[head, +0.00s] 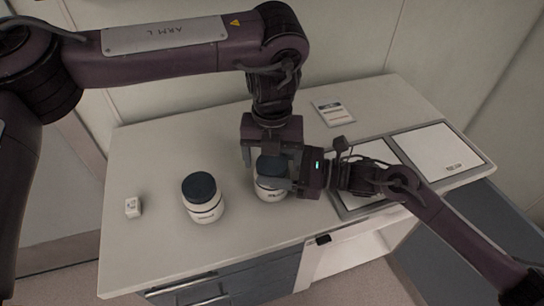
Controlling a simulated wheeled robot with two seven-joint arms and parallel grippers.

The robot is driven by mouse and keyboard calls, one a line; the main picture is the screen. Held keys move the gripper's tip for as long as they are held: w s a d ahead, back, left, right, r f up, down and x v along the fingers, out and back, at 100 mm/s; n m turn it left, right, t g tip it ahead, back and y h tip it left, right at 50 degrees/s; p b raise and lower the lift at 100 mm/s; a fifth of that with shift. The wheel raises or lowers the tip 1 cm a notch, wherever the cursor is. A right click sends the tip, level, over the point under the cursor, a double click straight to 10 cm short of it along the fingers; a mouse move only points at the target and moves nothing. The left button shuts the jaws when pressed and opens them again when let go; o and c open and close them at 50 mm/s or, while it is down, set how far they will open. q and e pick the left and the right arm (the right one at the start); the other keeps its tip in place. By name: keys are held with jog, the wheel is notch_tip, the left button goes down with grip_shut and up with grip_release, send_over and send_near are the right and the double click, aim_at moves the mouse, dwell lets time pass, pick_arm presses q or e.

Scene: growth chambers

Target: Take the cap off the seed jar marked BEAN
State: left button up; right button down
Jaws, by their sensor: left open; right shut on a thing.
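A white jar (268,194) with a dark blue cap (268,166) stands upright near the middle of the counter. My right gripper (277,183) reaches in from the right and is shut on this jar, around its upper body just below the cap. My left gripper (270,160) points down from above and is open, with its fingers on either side of the cap. Whether they touch the cap cannot be told. The cap sits on the jar. A second similar jar (205,208) with a dark cap (199,187) stands to the left. Both labels are too small to read.
A small white block (133,207) lies at the counter's left. Two framed pale panels (440,148) (366,155) are set in the right side, the nearer partly behind my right arm. A printed card (332,112) lies at the back. The counter (150,160) is clear at back left.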

jog(key=shift+s+d+f, duration=0.1)
jog(key=shift+s+f, duration=0.05)
jog(key=shift+f, duration=0.4)
pick_arm(q)
jog(key=shift+r, duration=2.25)
pick_arm(e)
jog(key=c, duration=0.8)
grip_release()
pick_arm(q)
jog(key=shift+w+f, duration=0.1)
jog(key=shift+w, duration=0.05)
pick_arm(e)
jog(key=o, duration=0.4)
jog(key=shift+r, duration=0.1)
jog(key=shift+o, duration=0.4)
jog(key=shift+w+r, duration=0.15)
jog(key=shift+w, duration=0.05)
